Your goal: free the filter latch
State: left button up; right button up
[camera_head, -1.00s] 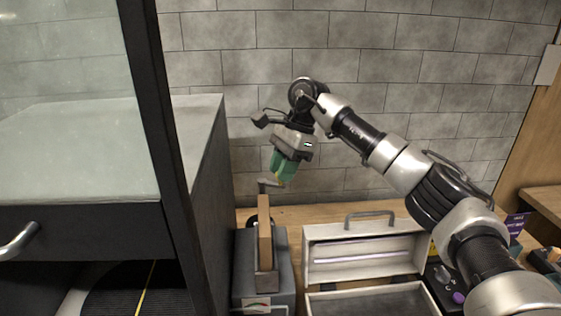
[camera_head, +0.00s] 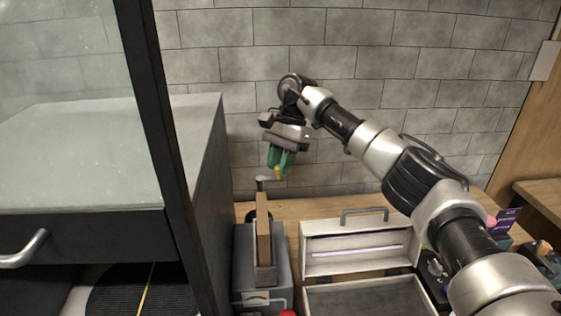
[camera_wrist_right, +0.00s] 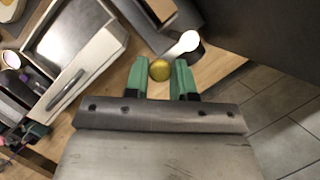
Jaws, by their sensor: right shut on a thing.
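My right gripper (camera_head: 279,166), with green fingers, hangs above the grey box (camera_head: 246,268) at the counter's back. Its fingers are shut on a small yellow round knob (camera_wrist_right: 160,69), which also shows below the fingertips in the head view (camera_head: 279,175). A grey lever (camera_head: 264,181) sits at the top of the upright brown panel (camera_head: 263,236) on the grey box, close beside the knob. I cannot tell whether the knob and lever are joined. No part labelled as the filter latch is readable. My left gripper is not in view.
A dark cabinet (camera_head: 205,180) with a glass front stands close on the left. An open pale toolbox (camera_head: 312,262) with a raised handle stands right of the grey box. Small bottles and items (camera_head: 505,218) are at the far right. The brick wall (camera_head: 370,60) is behind.

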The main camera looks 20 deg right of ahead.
jog(key=o, duration=0.9)
jog(key=v, duration=1.1)
jog(key=shift+p, duration=0.4)
jog(key=shift+f, duration=0.1)
